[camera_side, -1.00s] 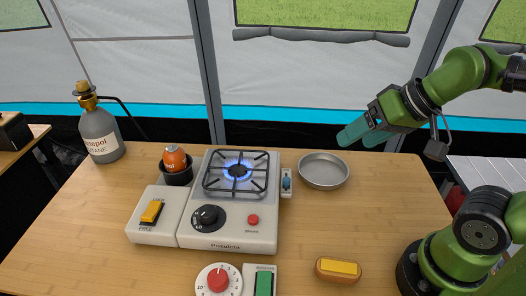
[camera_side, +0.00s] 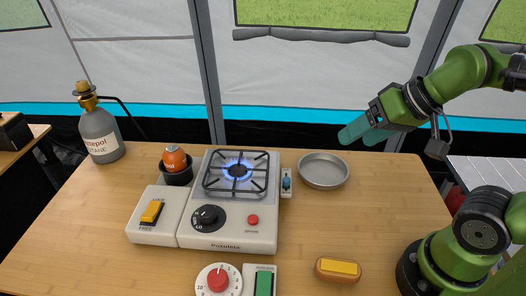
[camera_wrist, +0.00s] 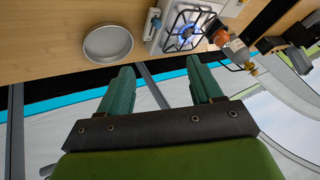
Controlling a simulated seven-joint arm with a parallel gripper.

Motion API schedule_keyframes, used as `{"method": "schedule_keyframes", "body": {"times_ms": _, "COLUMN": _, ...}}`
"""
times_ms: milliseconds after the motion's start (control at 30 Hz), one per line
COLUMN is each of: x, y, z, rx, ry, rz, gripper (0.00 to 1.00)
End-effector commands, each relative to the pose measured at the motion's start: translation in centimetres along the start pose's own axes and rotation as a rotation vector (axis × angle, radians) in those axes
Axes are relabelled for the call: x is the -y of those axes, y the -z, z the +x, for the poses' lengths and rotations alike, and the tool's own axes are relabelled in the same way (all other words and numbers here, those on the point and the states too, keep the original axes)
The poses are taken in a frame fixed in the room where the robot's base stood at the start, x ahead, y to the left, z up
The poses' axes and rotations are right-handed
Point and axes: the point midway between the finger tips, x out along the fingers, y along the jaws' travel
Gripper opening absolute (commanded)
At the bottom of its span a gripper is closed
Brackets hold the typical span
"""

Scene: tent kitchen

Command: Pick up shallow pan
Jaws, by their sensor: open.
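The shallow pan (camera_side: 324,171) is a round grey metal dish lying flat on the wooden table, right of the stove. It also shows in the wrist view (camera_wrist: 108,44), upper left of the fingers. My gripper (camera_side: 354,133) is above the table's back right part, up and to the right of the pan, apart from it. Its two green fingers (camera_wrist: 163,82) are spread with nothing between them.
The camping stove (camera_side: 235,200) has a lit blue flame under its grate (camera_side: 237,174), close left of the pan. A grey gas bottle (camera_side: 100,135) and an orange canister (camera_side: 175,159) stand farther left. A yellow-topped sponge-like block (camera_side: 339,269) lies at the front. Table right of the pan is clear.

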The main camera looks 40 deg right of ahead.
Motion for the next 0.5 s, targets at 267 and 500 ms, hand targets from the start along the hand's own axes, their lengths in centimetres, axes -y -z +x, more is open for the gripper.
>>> {"method": "schedule_keyframes", "body": {"times_ms": 267, "x": 0.0, "y": 0.0, "z": 0.0, "rx": 0.0, "ry": 0.0, "rz": 0.0, "gripper": 0.36}}
{"method": "schedule_keyframes", "body": {"times_ms": 500, "x": -0.57, "y": 0.24, "z": 0.11, "rx": -0.002, "ry": -0.015, "rz": 0.021, "gripper": 0.36}}
